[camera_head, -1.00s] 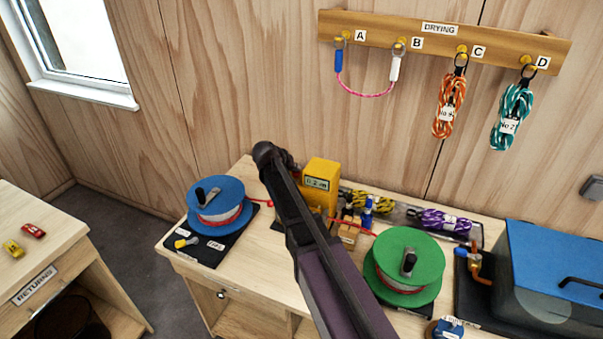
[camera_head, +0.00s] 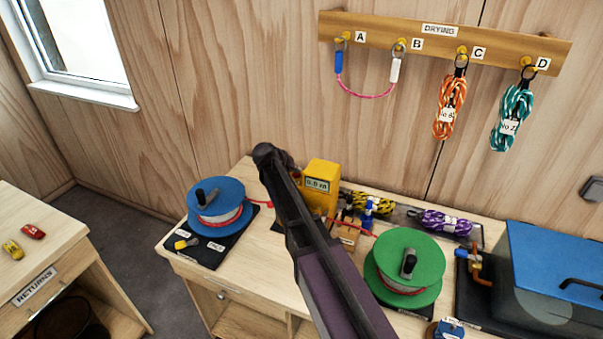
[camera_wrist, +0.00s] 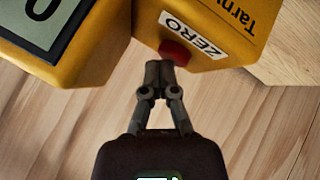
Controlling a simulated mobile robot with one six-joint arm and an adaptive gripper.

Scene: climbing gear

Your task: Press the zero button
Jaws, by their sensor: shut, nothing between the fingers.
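The yellow counter box (camera_head: 320,183) stands on the workbench, with a small display on its front that appears to read 0.0 m. In the wrist view, its side carries a red button (camera_wrist: 176,52) beside a white ZERO label (camera_wrist: 194,36). The edge of the display (camera_wrist: 44,20) shows a 0 at the upper left. My gripper (camera_wrist: 158,68) is shut and empty, its fingertips overlapping the near edge of the red button in the picture. I cannot tell whether they touch it. In the head view, my arm hides the button and my fingertips.
A blue reel (camera_head: 216,205) stands left of the box and a green reel (camera_head: 404,267) right of it, with red cord running between. Rope bundles lie behind. A blue-lidded box (camera_head: 555,275) is at right. A drying rack (camera_head: 440,38) with hung ropes is on the wall.

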